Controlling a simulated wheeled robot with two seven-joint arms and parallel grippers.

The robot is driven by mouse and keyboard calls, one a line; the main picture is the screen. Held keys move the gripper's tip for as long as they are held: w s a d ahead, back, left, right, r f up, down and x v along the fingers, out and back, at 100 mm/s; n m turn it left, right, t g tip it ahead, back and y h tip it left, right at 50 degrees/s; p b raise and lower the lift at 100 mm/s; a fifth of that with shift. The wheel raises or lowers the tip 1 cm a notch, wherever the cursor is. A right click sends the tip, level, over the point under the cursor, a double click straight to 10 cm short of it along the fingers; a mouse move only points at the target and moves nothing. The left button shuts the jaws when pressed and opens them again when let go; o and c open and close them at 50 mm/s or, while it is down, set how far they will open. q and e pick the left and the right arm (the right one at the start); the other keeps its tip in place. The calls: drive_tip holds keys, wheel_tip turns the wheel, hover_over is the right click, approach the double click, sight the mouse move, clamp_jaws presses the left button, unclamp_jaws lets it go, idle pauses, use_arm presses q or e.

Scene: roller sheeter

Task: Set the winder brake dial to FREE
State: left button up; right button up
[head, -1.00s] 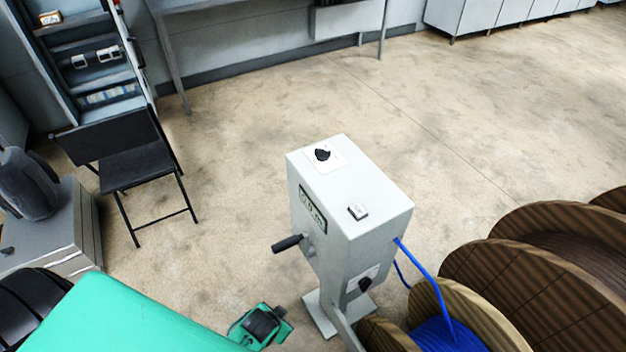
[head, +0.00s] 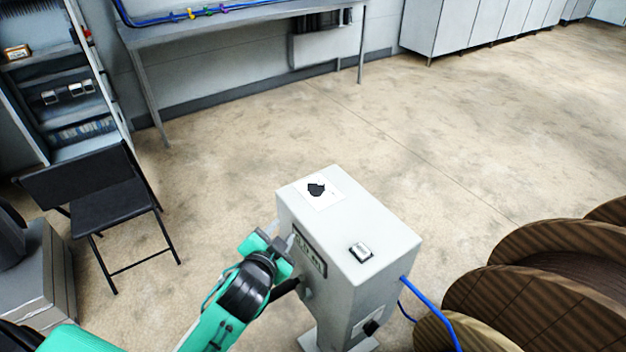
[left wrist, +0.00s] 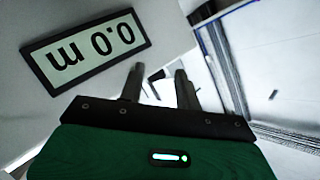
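The grey winder box (head: 350,225) stands on a post in the head view. A black dial (head: 317,188) sits on a white plate on its top. A second dark knob (head: 371,327) is low on its front side. The dial markings are too small to read, so I cannot tell which is the brake dial or its setting. My left gripper (head: 285,243) is beside the box's left side, near the display and below the top dial. In the left wrist view its two fingers (left wrist: 158,85) are apart with nothing between them. My right gripper is not in view.
The display (head: 309,252) is on the box's left side; upside down in the left wrist view (left wrist: 88,50), it reads 0.0 m. A white switch (head: 360,251) is on top. A black crank handle (head: 285,288) is by my arm. Wooden reels (head: 540,300) stand right.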

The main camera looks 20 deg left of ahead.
use_arm(q)
drive_tip(key=w+d+r+m+t+h, duration=0.35)
drive_tip(key=r+m, duration=0.25)
drive_tip(key=r, duration=0.2)
drive_tip(key=w+d+r+m+t+h, duration=0.3)
drive_tip(key=w+r+m+h, duration=0.2)
drive_tip(key=r, duration=0.3)
drive_tip(key=d+r+m+g+h, duration=0.3)
drive_tip(key=d+r+m+h, duration=0.15)
drive_tip(key=m+h, duration=0.45)
drive_tip(key=m+g+y, duration=1.3)
drive_tip(key=m+g, duration=0.4)
drive_tip(key=m, duration=0.6)
approach(315, 184)
drive_tip(key=shift+h, duration=0.25)
drive_tip(key=p+x, duration=0.3)
drive_tip(key=x, duration=0.4)
drive_tip(key=shift+f, duration=0.1)
drive_tip(key=shift+d+f+t+p, duration=0.15)
drive_tip(key=shift+f+t+p, duration=0.15)
drive_tip(key=shift+f, duration=0.35)
